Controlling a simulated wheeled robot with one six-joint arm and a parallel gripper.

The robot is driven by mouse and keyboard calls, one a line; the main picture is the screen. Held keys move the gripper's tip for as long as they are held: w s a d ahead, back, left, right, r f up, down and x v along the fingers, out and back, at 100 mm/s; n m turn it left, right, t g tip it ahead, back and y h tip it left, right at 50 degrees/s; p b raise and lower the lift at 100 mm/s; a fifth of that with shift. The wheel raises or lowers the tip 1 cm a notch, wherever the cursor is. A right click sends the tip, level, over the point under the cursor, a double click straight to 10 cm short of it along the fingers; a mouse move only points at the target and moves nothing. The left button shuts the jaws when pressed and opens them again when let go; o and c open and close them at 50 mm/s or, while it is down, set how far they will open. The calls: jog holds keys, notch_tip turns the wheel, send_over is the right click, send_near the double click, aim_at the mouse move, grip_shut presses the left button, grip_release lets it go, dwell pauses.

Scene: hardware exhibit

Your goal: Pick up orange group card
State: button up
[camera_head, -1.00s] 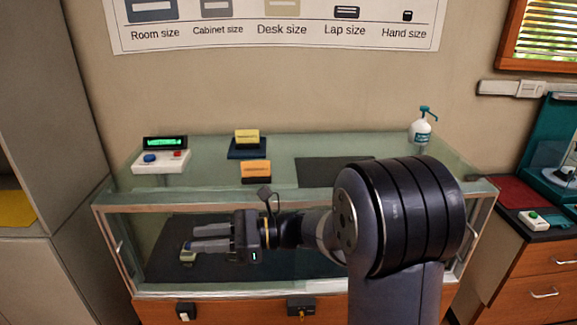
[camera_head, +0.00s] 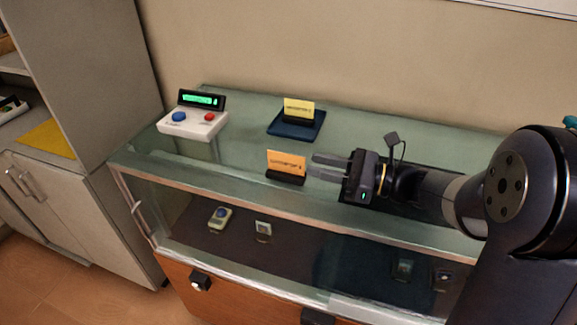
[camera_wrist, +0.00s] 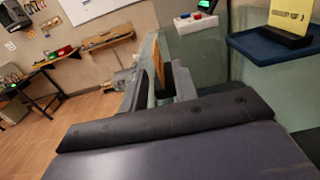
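The orange group card (camera_head: 286,162) stands upright in a small black holder (camera_head: 285,177) near the front edge of the glass case top. My gripper (camera_head: 311,166) is open, its two fingers pointing left, with the tips just right of the card's edge in the head view. In the wrist view the card (camera_wrist: 158,68) shows nearly edge-on, beyond and between my fingers (camera_wrist: 160,82). I see no contact between fingers and card. The holder is partly hidden in the wrist view.
A yellow card (camera_head: 299,109) stands on a dark blue tray (camera_head: 297,124) behind. A white button box (camera_head: 192,122) with a green display (camera_head: 201,99) is at the left. The glass case (camera_head: 230,160) holds several small devices. The top between box and orange card is clear.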

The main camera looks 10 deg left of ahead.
aim_at(281, 156)
jog(key=a, duration=0.3)
jog(key=shift+a, duration=0.25)
jog(key=a+p, duration=0.1)
jog(key=a, duration=0.1)
jog(key=a+r, duration=0.1)
jog(key=a, duration=0.1)
jog(key=shift+a+p, duration=0.35)
jog(key=shift+p, duration=0.05)
jog(key=shift+w+a+f, duration=0.1)
jog(key=shift+w+a, duration=0.05)
jog(key=shift+a, duration=0.2)
grip_shut()
